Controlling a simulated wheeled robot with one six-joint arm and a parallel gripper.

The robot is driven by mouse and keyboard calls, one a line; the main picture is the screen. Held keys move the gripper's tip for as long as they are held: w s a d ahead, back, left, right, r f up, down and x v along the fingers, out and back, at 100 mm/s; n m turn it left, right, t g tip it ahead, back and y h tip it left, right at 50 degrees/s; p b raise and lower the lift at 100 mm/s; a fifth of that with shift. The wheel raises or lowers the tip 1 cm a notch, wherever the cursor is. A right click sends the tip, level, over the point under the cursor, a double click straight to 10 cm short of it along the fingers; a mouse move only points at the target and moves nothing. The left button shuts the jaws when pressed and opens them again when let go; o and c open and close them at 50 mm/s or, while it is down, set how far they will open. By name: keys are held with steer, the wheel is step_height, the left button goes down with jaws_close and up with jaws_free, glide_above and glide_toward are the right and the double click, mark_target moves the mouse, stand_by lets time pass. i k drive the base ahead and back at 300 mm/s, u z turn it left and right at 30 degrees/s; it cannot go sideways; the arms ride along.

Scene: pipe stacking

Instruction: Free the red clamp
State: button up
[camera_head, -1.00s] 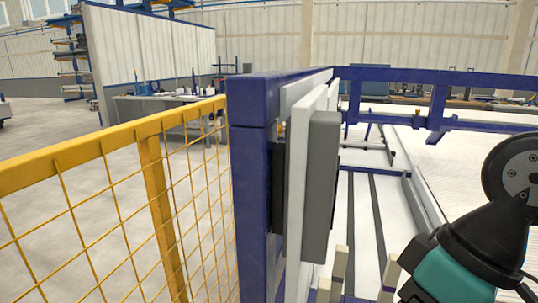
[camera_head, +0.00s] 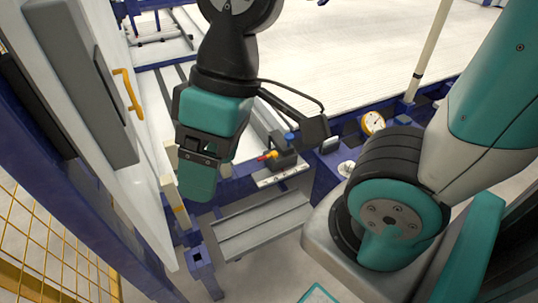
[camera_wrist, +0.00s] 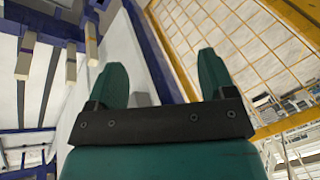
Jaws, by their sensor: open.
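A small red-tipped part with a yellow section (camera_head: 268,156) sits on a dark block at the front of the blue frame in the head view. It may be the red clamp, but it is too small to be sure or to tell its state. My gripper (camera_head: 199,178) hangs to the left of it, apart from it, close to the white panel. In the wrist view my gripper (camera_wrist: 166,78) is open, with its two teal fingers apart and nothing between them. The red part does not show in the wrist view.
A white panel (camera_head: 135,180) with a yellow handle (camera_head: 127,92) stands at left. A grey ledge (camera_head: 262,224) lies below the red part. A gauge (camera_head: 373,122) is on the right. Yellow mesh fencing (camera_head: 45,240) runs at lower left and shows in the wrist view (camera_wrist: 245,45).

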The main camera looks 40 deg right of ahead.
mark_target(273, 154)
steer(key=k, duration=1.15)
steer(key=z, duration=0.65)
steer(key=i, duration=1.7)
steer(key=u, duration=0.6)
